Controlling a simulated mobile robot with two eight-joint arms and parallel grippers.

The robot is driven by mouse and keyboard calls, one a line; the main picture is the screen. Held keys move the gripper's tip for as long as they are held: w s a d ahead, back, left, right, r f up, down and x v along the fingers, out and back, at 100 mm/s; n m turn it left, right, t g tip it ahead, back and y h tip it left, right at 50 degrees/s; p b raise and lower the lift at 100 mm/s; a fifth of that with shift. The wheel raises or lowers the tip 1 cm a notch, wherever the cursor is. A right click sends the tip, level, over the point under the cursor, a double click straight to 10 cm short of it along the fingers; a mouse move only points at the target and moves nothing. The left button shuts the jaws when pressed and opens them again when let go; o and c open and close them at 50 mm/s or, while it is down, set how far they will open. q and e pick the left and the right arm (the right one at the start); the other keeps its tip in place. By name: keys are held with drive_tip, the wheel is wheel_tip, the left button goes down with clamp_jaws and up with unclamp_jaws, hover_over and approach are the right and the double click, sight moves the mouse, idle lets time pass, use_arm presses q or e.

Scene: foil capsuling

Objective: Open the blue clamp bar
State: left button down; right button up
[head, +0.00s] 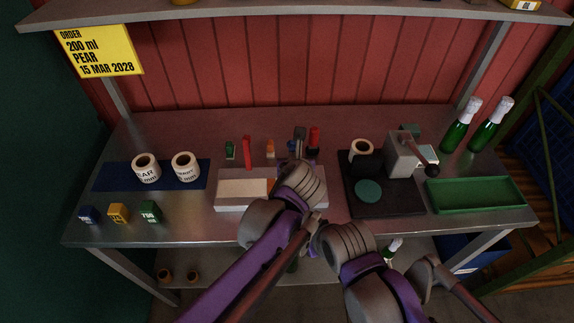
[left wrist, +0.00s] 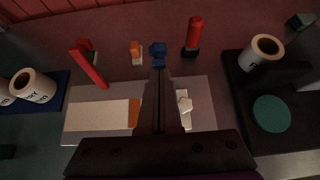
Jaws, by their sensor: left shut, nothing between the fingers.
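A small blue part (left wrist: 158,50), which looks like the end of the blue clamp bar, shows just beyond my left fingertips in the left wrist view. The rest of the bar is hidden behind the fingers, so I cannot tell its tilt or whether they touch it. My left gripper (left wrist: 157,75) is shut and empty over the light grey fixture (left wrist: 85,92). In the head view my left gripper (head: 298,150) reaches over the fixture's middle and hides part of it. My right arm is at the lower middle; its fingertips are hidden.
A tilted red bar (left wrist: 90,68) stands left of the gripper. An orange piece (left wrist: 136,52) and a red-topped piece (left wrist: 194,36) stand behind the fixture. A black base with a lever press (head: 408,155) is to the right, near a green tray (head: 475,208).

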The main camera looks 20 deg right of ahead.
sight(292, 147)
use_arm(q)
drive_tip(key=shift+w+d+r, duration=0.25)
drive_tip(key=shift+w, duration=0.5)
drive_tip(key=shift+w+d+r, duration=0.2)
drive_tip(key=shift+w+d, duration=0.05)
drive_tip(key=shift+w, duration=0.45)
drive_tip(key=shift+w+d+r, duration=0.25)
drive_tip(key=shift+w, duration=0.5)
drive_tip(key=v, duration=1.1)
drive_tip(key=s+a+f+n+g+y, duration=0.15)
drive_tip(key=a+f+n, duration=0.25)
drive_tip(key=a+n, duration=0.7)
drive_tip(key=s+a+f+n+g+y, duration=0.15)
drive_tip(key=a+f+n, duration=0.35)
drive_tip(key=a+n, duration=0.65)
drive_tip(key=s+a+f+n, duration=0.4)
drive_tip(key=s+a+n, duration=0.2)
drive_tip(key=a+n, duration=0.1)
drive_tip(key=s+a+f+n+g, duration=0.1)
drive_tip(key=s+a+f+n, duration=0.2)
drive_tip(key=s+a+n, duration=0.3)
drive_tip(key=n, duration=0.4)
drive_tip(key=shift+a+f+g+b, duration=0.3)
drive_tip(key=shift+a+f, duration=0.1)
